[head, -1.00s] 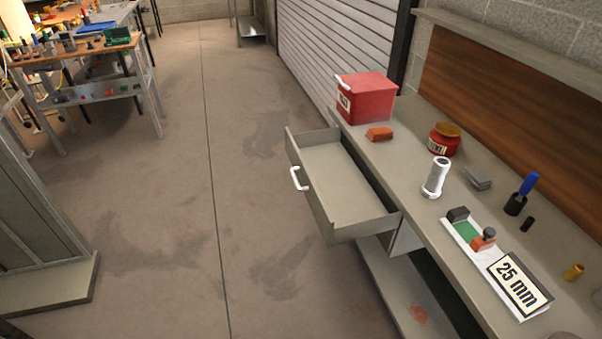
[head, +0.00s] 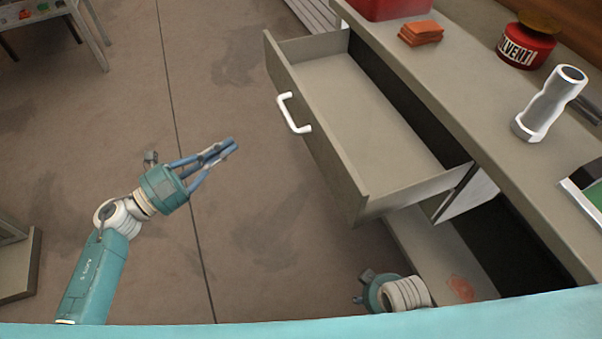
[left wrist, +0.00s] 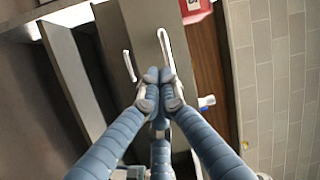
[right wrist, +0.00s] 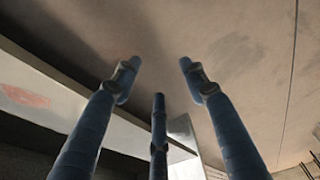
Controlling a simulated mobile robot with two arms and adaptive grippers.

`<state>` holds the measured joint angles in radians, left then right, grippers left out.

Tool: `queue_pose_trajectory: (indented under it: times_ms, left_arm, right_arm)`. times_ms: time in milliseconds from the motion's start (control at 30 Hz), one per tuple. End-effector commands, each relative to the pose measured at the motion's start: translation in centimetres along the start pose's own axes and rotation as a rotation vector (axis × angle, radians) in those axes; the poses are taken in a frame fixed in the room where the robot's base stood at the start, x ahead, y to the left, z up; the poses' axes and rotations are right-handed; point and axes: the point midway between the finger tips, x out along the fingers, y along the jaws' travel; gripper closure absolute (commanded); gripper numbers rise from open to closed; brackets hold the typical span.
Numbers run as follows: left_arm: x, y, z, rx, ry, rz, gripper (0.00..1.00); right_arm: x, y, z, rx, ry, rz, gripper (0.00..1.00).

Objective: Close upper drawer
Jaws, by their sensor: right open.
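The upper drawer (head: 365,115) is a grey, empty drawer pulled well out from under the workbench. Its front panel (head: 325,145) bears a white handle (head: 293,113) and faces left. My left gripper (head: 228,147) is left of the handle and apart from it, with its blue fingers together and nothing between them. The left wrist view shows these fingertips (left wrist: 160,82) meeting, with two white handles beyond; I cannot tell which is the upper drawer's. My right gripper (right wrist: 158,75) has its fingers spread and empty; in the head view its fingers are hidden and only its wrist end shows below the drawer.
The workbench top (head: 470,110) holds a red box (head: 390,8), orange blocks (head: 420,33), a red tin (head: 526,45) and a grey cylinder (head: 548,105). The floor left of the drawer is clear.

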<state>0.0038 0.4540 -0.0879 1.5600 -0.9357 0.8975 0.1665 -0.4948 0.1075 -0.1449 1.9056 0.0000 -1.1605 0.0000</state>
Motion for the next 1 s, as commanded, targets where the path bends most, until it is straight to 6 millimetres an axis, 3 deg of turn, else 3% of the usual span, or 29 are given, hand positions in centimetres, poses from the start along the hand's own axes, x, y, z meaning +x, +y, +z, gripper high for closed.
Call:
queue_pose_trajectory:
  times_ms: [33, 200, 433, 1000]
  left_arm:
    - [0.1, 1.2, -1.3, 0.083, 0.077, 0.032, 1.0]
    - [-0.1, 1.8, -5.2, 0.253, 0.236, 0.129, 1.0]
    - [1.0, 2.0, -6.7, 0.301, 0.282, 0.16, 1.0]
    - [11.4, 4.1, -9.3, 0.295, 0.278, 0.156, 1.0]
  right_arm:
    - [0.8, 0.0, -0.2, 0.001, 0.014, 0.002, 0.57]
    - [-1.1, 0.2, -0.9, 0.004, 0.028, 0.005, 0.57]
    - [-2.3, 0.3, -1.1, 0.005, 0.031, 0.006, 0.57]
    - [-3.5, 0.3, -1.3, 0.006, 0.037, 0.006, 0.57]
